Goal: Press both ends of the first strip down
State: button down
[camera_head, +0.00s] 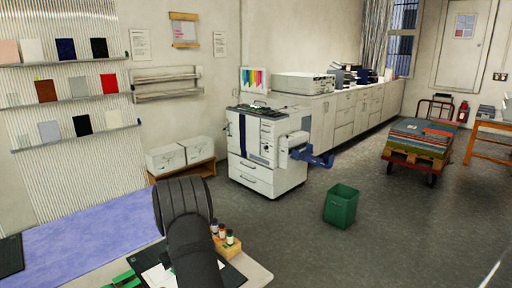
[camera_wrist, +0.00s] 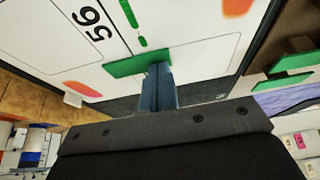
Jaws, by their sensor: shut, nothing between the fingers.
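My gripper (camera_wrist: 158,68) shows in the wrist view with its blue-grey fingers shut together and nothing between them. The fingertips are at the right part of a green strip (camera_wrist: 125,67); whether they touch it I cannot tell. This strip lies across the lower edge of a white sheet (camera_wrist: 205,60) with the number 56, orange patches and thin green marks. Part of the strip is hidden behind the fingers. In the head view, green pieces (camera_head: 124,276) lie at the table's left edge; my arm hides the fingers there.
More green strips (camera_wrist: 285,83) lie on a brown surface at the right of the wrist view. A wooden holder (camera_head: 232,250) with several small bottles stands on the table (camera_head: 256,275), right of my arm. A dark mat (camera_head: 232,277) lies beneath the papers.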

dwell(0.3)
notch_tip(320, 180, up, 7)
dwell(0.8)
jog(key=shift+w+d+f+m+t+h, duration=0.2)
jog(key=shift+w+d+f+m+h, duration=0.25)
jog(key=shift+f+m, duration=0.55)
jog(key=shift+w+d+f+m+t+h, duration=0.2)
jog(key=shift+w+d+f+m, duration=0.45)
jog(key=shift+f+m, duration=0.3)
jog(key=shift+w+d+f+m+t+h, duration=0.2)
jog(key=shift+w+d+f+m+h, duration=0.25)
jog(key=shift+f+m, duration=0.5)
jog(key=shift+w+d+f, duration=0.1)
jog(key=shift+f, duration=0.5)
dwell(1.5)
notch_tip(320, 180, up, 7)
dwell(0.8)
